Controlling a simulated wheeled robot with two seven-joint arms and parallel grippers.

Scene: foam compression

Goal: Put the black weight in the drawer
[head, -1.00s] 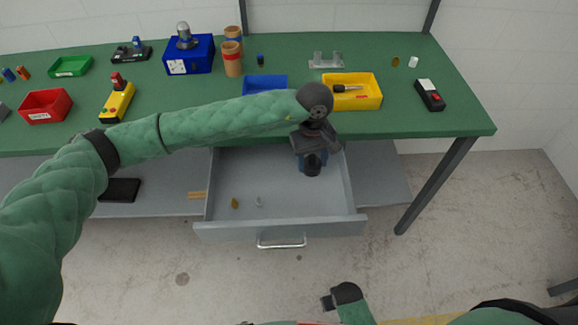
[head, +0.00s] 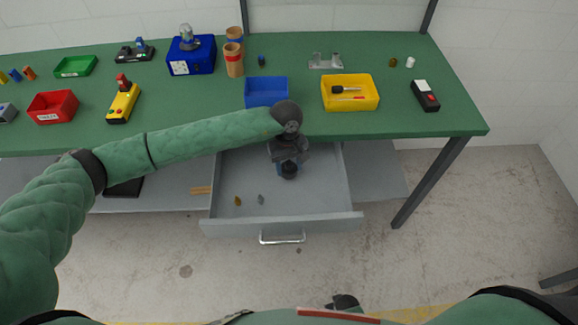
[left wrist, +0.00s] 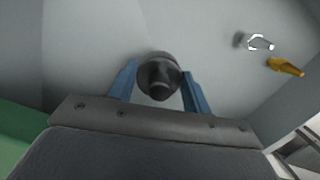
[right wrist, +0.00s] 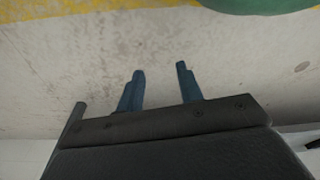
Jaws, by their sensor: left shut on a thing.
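The black weight (head: 289,171) is between the fingers of my left gripper (head: 283,167), over the open grey drawer (head: 323,199). In the left wrist view the weight (left wrist: 159,78) is dark and round with a knob, and the blue fingers of the left gripper (left wrist: 159,88) are shut on its sides. The drawer floor (left wrist: 90,30) lies beyond it. I cannot tell whether the weight touches the floor. My right gripper (right wrist: 160,84) is open and empty, above the concrete floor; in the head view its dark end (head: 343,301) shows low in the frame.
The drawer also holds a yellow-brown piece (head: 238,201) and a small grey piece (head: 261,199). The green table (head: 210,115) above carries a blue bin (head: 266,92), a yellow bin (head: 350,105) and a red bin (head: 52,107). The drawer's right side is clear.

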